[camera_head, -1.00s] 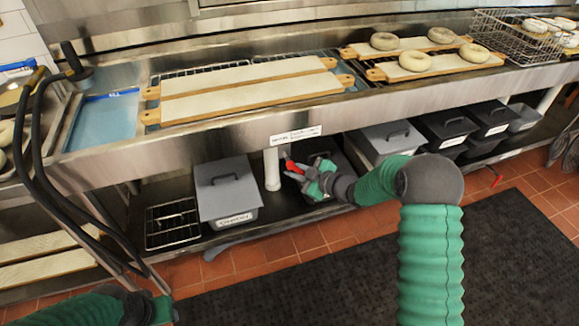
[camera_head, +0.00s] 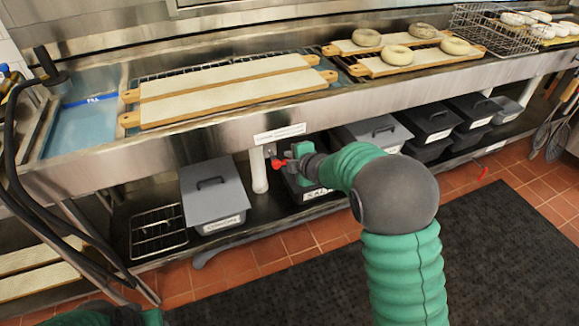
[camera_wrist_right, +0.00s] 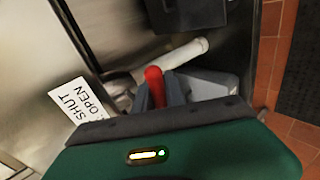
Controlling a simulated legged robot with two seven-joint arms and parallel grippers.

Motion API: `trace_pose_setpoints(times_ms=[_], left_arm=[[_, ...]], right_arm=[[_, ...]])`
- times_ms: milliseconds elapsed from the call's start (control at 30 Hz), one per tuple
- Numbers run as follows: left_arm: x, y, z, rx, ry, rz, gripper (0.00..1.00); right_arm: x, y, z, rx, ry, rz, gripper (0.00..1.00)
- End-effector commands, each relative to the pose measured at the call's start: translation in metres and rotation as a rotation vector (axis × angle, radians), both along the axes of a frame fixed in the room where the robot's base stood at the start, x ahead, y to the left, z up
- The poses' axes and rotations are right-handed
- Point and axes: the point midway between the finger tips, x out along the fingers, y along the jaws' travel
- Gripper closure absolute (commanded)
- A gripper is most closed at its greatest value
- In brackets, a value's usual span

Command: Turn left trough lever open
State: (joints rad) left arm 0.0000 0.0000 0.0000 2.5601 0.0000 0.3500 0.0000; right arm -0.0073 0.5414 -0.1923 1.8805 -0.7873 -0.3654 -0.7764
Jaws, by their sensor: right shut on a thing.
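The red trough lever (camera_head: 279,164) sits under the front edge of the steel trough, beside a white drain pipe (camera_head: 258,172). My right gripper (camera_head: 285,162) is at the lever. In the right wrist view the red lever (camera_wrist_right: 154,84) stands between the fingers of my right gripper (camera_wrist_right: 162,95), which is shut on it. A SHUT/OPEN label (camera_wrist_right: 80,112) is on the trough front to the left in that view. It also shows above the lever in the head view (camera_head: 279,134). My left arm shows only at the bottom left edge; its fingers are out of sight.
A grey lidded bin (camera_head: 213,193) and a wire rack (camera_head: 158,232) stand on the lower shelf left of the pipe. More bins (camera_head: 435,120) stand to the right. Long boards (camera_head: 230,90) lie on the trough, and bagels (camera_head: 397,55) sit on boards further right.

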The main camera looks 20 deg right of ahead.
Motion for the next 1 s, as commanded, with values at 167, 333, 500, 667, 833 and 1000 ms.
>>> trace_pose_setpoints(times_ms=[167, 333, 500, 667, 833, 1000], left_arm=[[0.0, 0.0, -0.011, 0.0, 0.0, 0.0, 0.64], [0.0001, 0.0, -0.0133, 0.0, 0.0, 0.0, 0.64], [0.0001, 0.0, -0.0134, 0.0, 0.0, 0.0, 0.64], [0.0, 0.0, -0.0132, 0.0, 0.0, 0.0, 0.64], [0.0001, 0.0, -0.0133, 0.0, 0.0, 0.0, 0.64], [0.0, 0.0, -0.0132, 0.0, 0.0, 0.0, 0.64]], right_arm=[[0.0006, 0.0024, 0.0013, -0.06, -0.003, 0.006, 1.0], [0.0002, 0.0014, 0.0027, -0.087, -0.001, 0.005, 1.0], [0.0, 0.0013, 0.0033, -0.094, -0.001, 0.006, 1.0], [0.0, 0.0015, 0.0031, -0.094, -0.001, 0.006, 1.0], [-0.0002, 0.0013, 0.003, -0.093, 0.001, 0.005, 0.73], [-0.0004, 0.0002, 0.0036, -0.092, -0.001, 0.004, 0.63]])
